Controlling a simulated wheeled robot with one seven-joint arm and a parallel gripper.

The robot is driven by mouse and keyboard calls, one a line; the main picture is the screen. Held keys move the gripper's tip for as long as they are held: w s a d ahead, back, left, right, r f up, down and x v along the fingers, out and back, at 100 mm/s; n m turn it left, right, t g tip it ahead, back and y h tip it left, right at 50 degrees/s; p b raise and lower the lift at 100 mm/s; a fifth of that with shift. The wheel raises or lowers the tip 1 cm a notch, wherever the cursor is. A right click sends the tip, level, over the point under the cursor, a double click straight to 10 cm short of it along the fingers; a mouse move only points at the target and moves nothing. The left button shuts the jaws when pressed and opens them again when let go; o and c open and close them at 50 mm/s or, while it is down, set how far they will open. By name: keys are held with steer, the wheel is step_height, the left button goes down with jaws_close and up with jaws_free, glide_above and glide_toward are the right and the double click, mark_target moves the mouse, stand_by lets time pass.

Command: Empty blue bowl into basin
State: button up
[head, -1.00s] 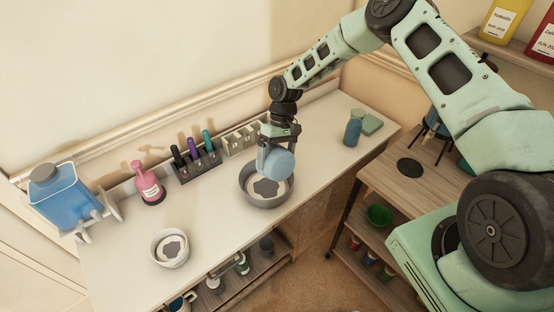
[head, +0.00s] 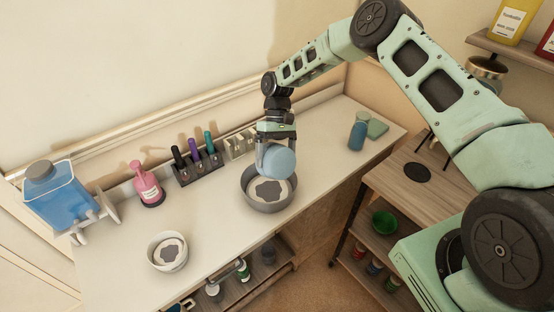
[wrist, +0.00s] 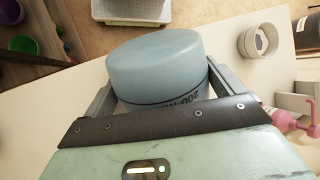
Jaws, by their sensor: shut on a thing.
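The blue bowl (head: 279,161) is held by my gripper (head: 276,146) above the grey basin (head: 250,199). In the head view it is tipped on its side with a round pale-blue face toward the camera. The basin stands on the white counter and shows a dark irregular patch on a pale inside. In the wrist view my gripper (wrist: 160,95) is shut on the blue bowl (wrist: 155,60), one finger on each side. The inside of the bowl is hidden, and I cannot see anything falling from it.
A white bowl (head: 167,251) stands at the counter's left front. A pink pump bottle (head: 147,184), a pen rack (head: 197,168) and a blue tank (head: 59,194) line the back. A blue bottle (head: 357,134) stands right. Counter between the white bowl and basin is clear.

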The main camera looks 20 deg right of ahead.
steer(key=shift+w+b, duration=0.15)
steer(key=shift+b, duration=0.2)
steer(key=shift+w+a+f+g+b, duration=0.2)
steer(key=shift+g+b, duration=0.3)
steer(key=shift+b, duration=0.45)
steer(key=shift+w+a+f+m+g+h+b, duration=0.2)
steer(key=shift+w+g+b, duration=0.35)
steer(key=shift+b, duration=1.35)
steer(key=shift+w+a+f+m+g+h+b, duration=0.1)
steer(key=shift+w+m+g+h+b, duration=0.15)
steer(key=shift+g+b, duration=1.05)
steer(key=shift+w+r+t+b, duration=0.15)
steer(key=shift+t+b, duration=0.3)
steer(key=shift+b, duration=0.5)
